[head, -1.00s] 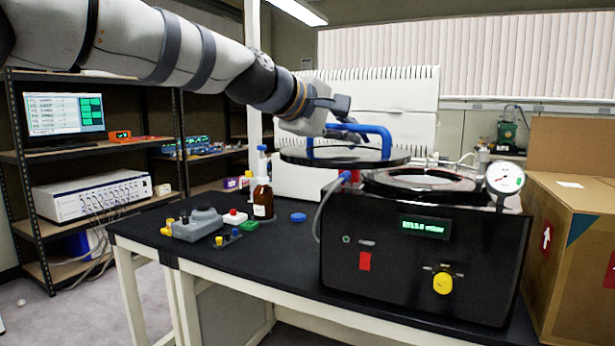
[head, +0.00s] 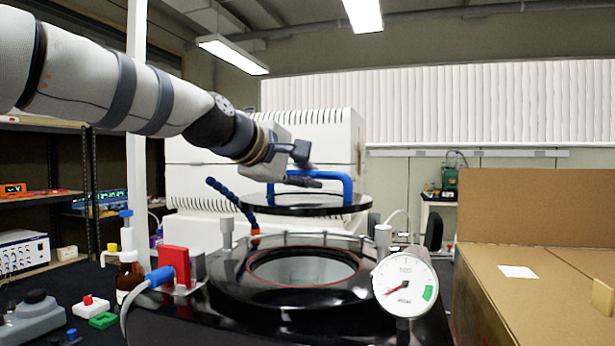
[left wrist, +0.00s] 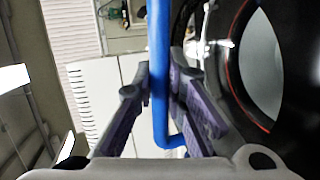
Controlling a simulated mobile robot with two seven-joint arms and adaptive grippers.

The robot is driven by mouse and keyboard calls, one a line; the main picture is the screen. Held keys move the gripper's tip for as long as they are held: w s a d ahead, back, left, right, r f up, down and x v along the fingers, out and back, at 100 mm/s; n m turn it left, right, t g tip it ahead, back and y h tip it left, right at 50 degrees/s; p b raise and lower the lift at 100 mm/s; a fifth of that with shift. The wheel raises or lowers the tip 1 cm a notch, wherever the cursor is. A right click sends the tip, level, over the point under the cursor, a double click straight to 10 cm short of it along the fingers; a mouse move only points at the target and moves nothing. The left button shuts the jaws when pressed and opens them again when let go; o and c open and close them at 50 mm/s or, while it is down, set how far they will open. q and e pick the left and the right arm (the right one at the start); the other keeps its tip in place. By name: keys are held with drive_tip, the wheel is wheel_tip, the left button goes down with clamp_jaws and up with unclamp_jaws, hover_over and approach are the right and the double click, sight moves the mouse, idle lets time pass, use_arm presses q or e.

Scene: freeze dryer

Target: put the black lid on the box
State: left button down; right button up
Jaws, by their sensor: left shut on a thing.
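The black lid (head: 258,204) is a flat disc with a blue arched handle (head: 346,190). It hangs roughly level above and apart from the black box (head: 232,292), whose round opening has a red ring. In the head view the lid appears above the opening, toward its far side; the exact depth offset is hard to tell. My left gripper (head: 312,181) is shut on the blue handle. In the left wrist view its fingers (left wrist: 160,88) stand either side of the handle (left wrist: 158,45), with the red-ringed opening at right. My right gripper is out of view.
A dial gauge (head: 404,284) stands at the box's right front. A red block (head: 174,264) and a blue-ended hose (head: 158,277) are at its left. A cardboard box (head: 540,275) stands close at right. A brown bottle (head: 130,275) is at left.

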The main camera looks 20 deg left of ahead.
use_arm(q)
drive_tip(key=shift+s+a+f, duration=0.1)
drive_tip(key=shift+s+f, duration=0.05)
drive_tip(key=shift+f, duration=2.1)
drive_tip(key=shift+s+f, duration=0.15)
drive_tip(key=shift+f, duration=2.05)
drive_tip(key=shift+f, duration=0.7)
drive_tip(key=c, duration=1.6)
unclamp_jaws()
drive_tip(key=shift+s, duration=0.1)
